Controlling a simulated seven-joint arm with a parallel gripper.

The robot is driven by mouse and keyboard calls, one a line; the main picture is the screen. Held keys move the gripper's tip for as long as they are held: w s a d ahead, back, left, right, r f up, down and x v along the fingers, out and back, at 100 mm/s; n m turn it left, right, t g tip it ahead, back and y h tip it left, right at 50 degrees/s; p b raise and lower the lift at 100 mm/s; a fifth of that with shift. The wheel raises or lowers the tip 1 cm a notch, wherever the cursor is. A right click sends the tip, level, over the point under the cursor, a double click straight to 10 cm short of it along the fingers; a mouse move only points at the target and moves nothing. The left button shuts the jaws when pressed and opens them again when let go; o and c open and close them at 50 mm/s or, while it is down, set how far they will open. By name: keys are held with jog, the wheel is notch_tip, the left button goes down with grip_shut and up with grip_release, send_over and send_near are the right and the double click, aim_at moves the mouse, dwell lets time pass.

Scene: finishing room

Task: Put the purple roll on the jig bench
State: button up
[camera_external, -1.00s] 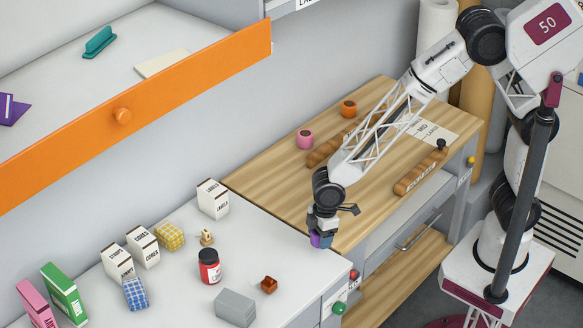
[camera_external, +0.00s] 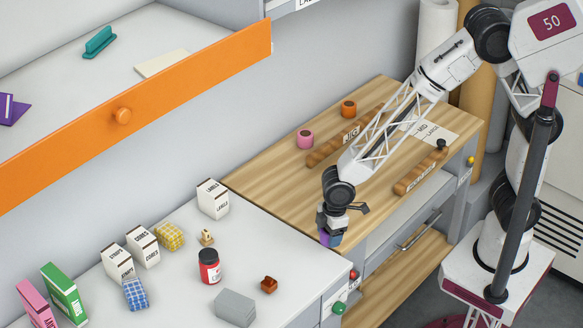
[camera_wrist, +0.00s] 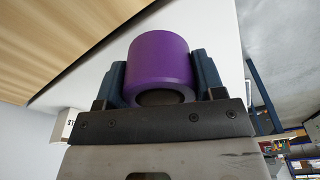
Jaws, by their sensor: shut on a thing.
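The purple roll (camera_wrist: 160,62) sits between the two fingers of my gripper (camera_wrist: 162,80) in the wrist view. My gripper is shut on it. In the external view my gripper (camera_external: 329,238) hangs low near the front edge where the white counter meets the wooden bench, and only a sliver of the purple roll (camera_external: 324,238) shows. The wood-topped bench (camera_external: 275,190) has a pink roll (camera_external: 305,140) and an orange roll (camera_external: 348,108) at its back. I cannot tell which surface the task calls the jig bench.
Two brown labelled bars (camera_external: 420,172) (camera_external: 330,147) and a paper sheet (camera_external: 432,131) lie on the wooden bench. The white counter (camera_external: 180,290) holds several boxes, a red jar (camera_external: 210,267) and a grey block (camera_external: 235,307). An orange drawer (camera_external: 190,90) stands open at upper left.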

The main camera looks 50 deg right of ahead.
dwell(0.3)
jog(key=w+d+m, duration=0.1)
jog(key=w+d, duration=0.1)
jog(key=w, duration=0.2)
jog(key=w+d+r+m, duration=0.1)
jog(key=w+d, duration=0.2)
jog(key=w, duration=0.2)
jog(key=w+d+m, duration=0.1)
jog(key=w+d, duration=0.1)
jog(key=w, duration=0.3)
jog(key=shift+w+d+r, duration=0.25)
jog(key=shift+d, duration=0.15)
jog(key=w+d+r+m, duration=0.1)
jog(key=w+d+m, duration=0.2)
jog(key=w+d, duration=0.9)
notch_tip(320, 180, up, 3)
jog(key=m+h, duration=0.1)
jog(key=m, duration=0.5)
send_over(327, 129)
jog(key=shift+d+f+t, duration=0.1)
jog(key=shift+t, duration=0.3)
jog(key=shift+f, duration=0.15)
jog(key=shift+f, duration=3)
